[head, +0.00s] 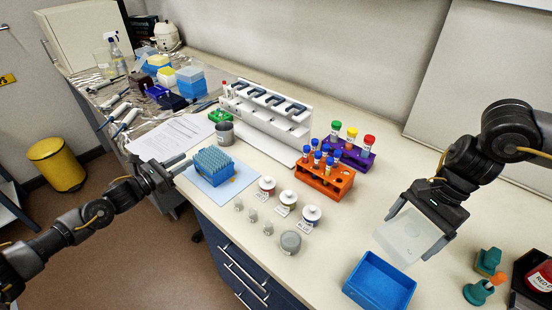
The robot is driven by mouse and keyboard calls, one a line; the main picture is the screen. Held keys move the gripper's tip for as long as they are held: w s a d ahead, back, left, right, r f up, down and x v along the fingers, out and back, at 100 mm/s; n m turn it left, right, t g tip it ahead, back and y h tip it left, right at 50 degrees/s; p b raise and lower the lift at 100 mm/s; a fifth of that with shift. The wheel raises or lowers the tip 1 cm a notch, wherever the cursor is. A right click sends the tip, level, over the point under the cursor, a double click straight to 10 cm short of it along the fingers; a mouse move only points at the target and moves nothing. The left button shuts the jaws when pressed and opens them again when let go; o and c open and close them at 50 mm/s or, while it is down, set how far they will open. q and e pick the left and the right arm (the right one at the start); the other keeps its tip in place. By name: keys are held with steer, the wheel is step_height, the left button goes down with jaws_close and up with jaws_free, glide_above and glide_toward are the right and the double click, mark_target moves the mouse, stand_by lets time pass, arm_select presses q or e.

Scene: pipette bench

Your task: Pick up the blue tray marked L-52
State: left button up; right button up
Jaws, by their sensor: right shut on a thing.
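A blue rack-like tray (213,165) full of small tips stands on a pale blue mat (240,176) left of centre. An empty, open blue box (380,283) stands at the front right. I cannot read an L-52 mark on either. My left gripper (184,163) is just left of the tip-filled tray, its fingers apart, with nothing seen between them. My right gripper (421,222) is shut on a clear, frosted box-shaped cover (404,238), held above and behind the open blue box.
Orange (325,183) and purple (347,153) tube racks stand behind the middle. A grey cup (225,133) and a white pipette stand (265,115) are behind the tray. Teal holders (479,291) are at right.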

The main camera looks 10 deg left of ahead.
mark_target(213, 165)
arm_select(q)
steer(key=shift+w+d, duration=0.35)
steer(key=shift+w, duration=0.25)
arm_select(e)
steer(key=shift+r, duration=0.2)
arm_select(q)
steer(key=p+x, duration=0.1)
steer(key=x, duration=0.4)
arm_select(e)
steer(key=shift+r, duration=0.7)
arm_select(q)
steer(key=shift+c, duration=0.6)
jaws_close()
